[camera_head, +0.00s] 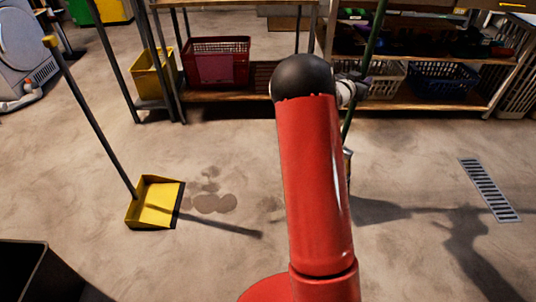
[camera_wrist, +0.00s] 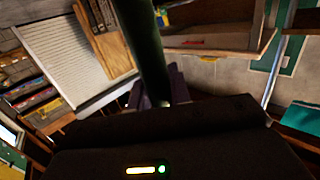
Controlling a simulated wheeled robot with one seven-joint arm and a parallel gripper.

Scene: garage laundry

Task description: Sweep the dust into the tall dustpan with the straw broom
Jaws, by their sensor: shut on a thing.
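The tall yellow dustpan (camera_head: 155,203) stands on the floor at the left, its long grey handle leaning up and left to a yellow tip. The dust (camera_head: 214,204) lies in brownish patches just right of its open edge. My gripper (camera_head: 354,90) is shut on the green broom handle (camera_head: 376,36), right of the dust and partly hidden by my red arm. The handle also rises between the fingers in the wrist view (camera_wrist: 143,45). The broom's lower part is mostly hidden behind my arm; I cannot tell whether its bristles touch the floor.
A shelf with a yellow basket (camera_head: 153,75) and a red basket (camera_head: 217,62) stands behind. Another rack holds a blue basket (camera_head: 443,82). A floor drain grate (camera_head: 488,189) lies at the right, and a dark bin (camera_head: 38,272) stands at front left. Floor between is clear.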

